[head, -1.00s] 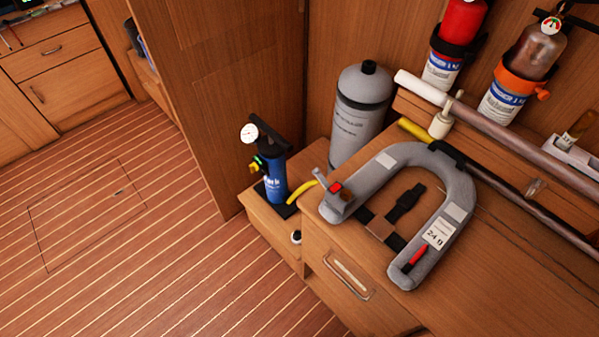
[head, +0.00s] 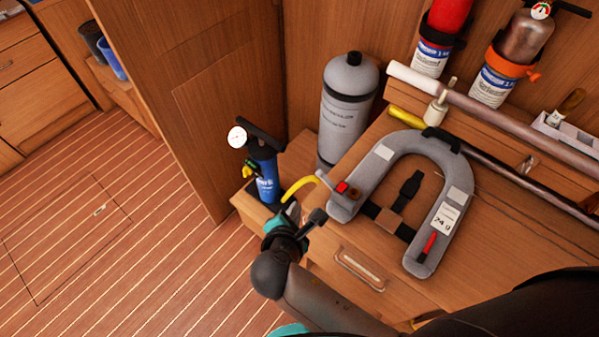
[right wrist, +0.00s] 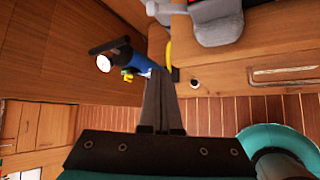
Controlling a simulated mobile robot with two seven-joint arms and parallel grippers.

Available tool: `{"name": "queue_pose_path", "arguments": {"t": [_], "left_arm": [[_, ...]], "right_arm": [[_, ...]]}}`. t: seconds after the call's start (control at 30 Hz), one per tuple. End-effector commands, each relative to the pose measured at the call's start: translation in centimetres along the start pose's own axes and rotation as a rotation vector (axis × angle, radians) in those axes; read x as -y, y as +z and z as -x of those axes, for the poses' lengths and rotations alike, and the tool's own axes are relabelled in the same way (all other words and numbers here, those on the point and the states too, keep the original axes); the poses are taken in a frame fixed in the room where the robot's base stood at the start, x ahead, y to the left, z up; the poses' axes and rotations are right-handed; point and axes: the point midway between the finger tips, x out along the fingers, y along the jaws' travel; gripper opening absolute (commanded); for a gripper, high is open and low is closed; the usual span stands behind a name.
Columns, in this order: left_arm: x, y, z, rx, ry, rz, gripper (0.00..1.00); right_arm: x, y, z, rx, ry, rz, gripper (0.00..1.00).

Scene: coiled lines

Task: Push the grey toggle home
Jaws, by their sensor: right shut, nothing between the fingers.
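The grey toggle (head: 325,179) is a small grey piece beside a red block at the left end of the grey horseshoe-shaped vest (head: 442,195). It is too small to tell how far in it sits. In the right wrist view a grey bar (right wrist: 168,8) at the top edge looks like the same toggle. My right gripper (head: 293,207) is shut and empty, low and left of the toggle and apart from it. Its fingers (right wrist: 160,78) show together in the right wrist view, near the yellow hose. My left gripper is out of view.
A blue pump (head: 266,183) with a gauge and a yellow hose (head: 300,185) stands close to my right gripper. A large grey cylinder (head: 346,105) stands behind. A drawer (head: 358,268) is below the vest. Long poles (head: 480,98) lie behind the vest.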

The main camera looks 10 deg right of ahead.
Motion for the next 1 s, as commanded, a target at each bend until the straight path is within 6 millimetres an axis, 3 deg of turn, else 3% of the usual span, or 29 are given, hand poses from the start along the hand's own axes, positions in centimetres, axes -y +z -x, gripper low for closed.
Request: {"name": "queue_pose_path", "arguments": {"t": [0.13, 0.57, 0.77, 1.0], "left_arm": [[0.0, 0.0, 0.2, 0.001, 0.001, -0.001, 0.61], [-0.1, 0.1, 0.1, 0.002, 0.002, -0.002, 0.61], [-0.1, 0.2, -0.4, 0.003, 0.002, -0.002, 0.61], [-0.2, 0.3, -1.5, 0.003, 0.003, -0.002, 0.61]], "right_arm": [[-1.3, 1.0, 1.0, 0.029, 0.020, 0.025, 0.00], [-1.4, 1.1, 0.7, 0.032, 0.022, 0.028, 0.00], [-1.4, 1.2, -2.0, 0.034, 0.021, 0.029, 0.00], [-1.5, 1.3, -7.0, 0.034, 0.021, 0.028, 0.00]]}}
